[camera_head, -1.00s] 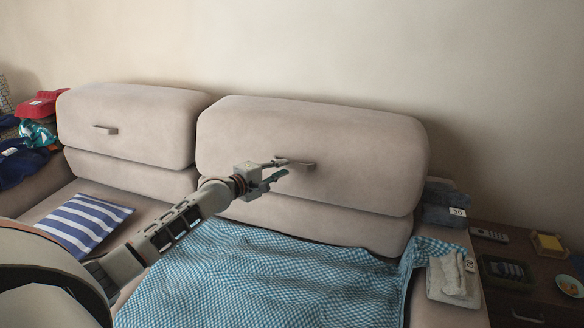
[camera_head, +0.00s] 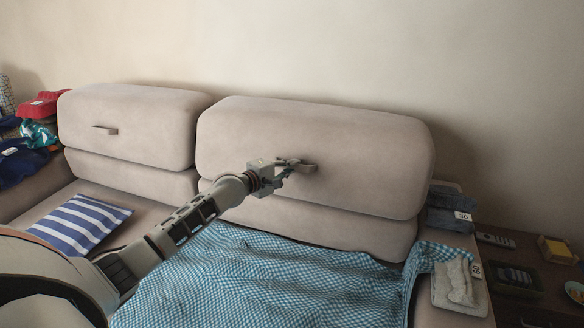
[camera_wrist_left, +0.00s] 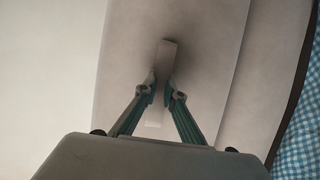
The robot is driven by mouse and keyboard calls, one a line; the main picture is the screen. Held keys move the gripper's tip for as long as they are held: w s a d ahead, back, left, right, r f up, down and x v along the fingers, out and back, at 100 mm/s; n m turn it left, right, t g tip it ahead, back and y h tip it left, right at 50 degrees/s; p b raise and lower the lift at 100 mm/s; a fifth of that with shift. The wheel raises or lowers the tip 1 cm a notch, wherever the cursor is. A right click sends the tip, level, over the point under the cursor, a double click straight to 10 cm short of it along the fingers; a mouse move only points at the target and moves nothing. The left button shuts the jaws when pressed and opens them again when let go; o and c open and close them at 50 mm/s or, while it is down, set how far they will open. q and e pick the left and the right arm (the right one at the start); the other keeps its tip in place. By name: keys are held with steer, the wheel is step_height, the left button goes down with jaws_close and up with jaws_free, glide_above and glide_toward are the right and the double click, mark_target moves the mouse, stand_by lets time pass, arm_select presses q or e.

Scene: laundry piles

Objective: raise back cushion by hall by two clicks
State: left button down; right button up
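The right back cushion (camera_head: 350,150) is a beige block with a short pull handle (camera_head: 309,169) on its front. My left gripper (camera_head: 291,169) is at this handle. In the left wrist view the handle (camera_wrist_left: 168,52) runs between the two fingers of the left gripper (camera_wrist_left: 162,90), which are closed in against its sides. The left back cushion (camera_head: 130,120) has a similar handle (camera_head: 105,130) and nothing touches it. Both cushions stand at about the same height. I cannot tell from the frames which side the hall is on. My right gripper is out of view.
A blue checked blanket (camera_head: 265,280) covers the seat below my arm. A striped pillow (camera_head: 80,222) lies at left, with clothes (camera_head: 20,160) beyond. Folded cloths (camera_head: 450,205) and a side table (camera_head: 525,250) with small items are at right. The wall is close behind.

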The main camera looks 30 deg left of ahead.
arm_select(q)
steer(key=shift+s+d+f, duration=0.1)
steer(key=shift+s+f, duration=0.05)
steer(key=shift+f, duration=0.2)
steer(key=s+d+f+m+t+b, duration=0.1)
steer(key=s+t+b, duration=0.2)
steer(key=s, duration=0.3)
steer(key=shift+d+f+b, duration=0.25)
steer(key=shift+f+b, duration=0.05)
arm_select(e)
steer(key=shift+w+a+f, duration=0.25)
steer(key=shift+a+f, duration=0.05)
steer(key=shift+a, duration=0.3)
arm_select(q)
steer(key=c, duration=2.4)
jaws_free()
steer(key=shift+r, duration=0.1)
steer(key=shift+a, duration=0.1)
steer(key=shift+s, duration=0.15)
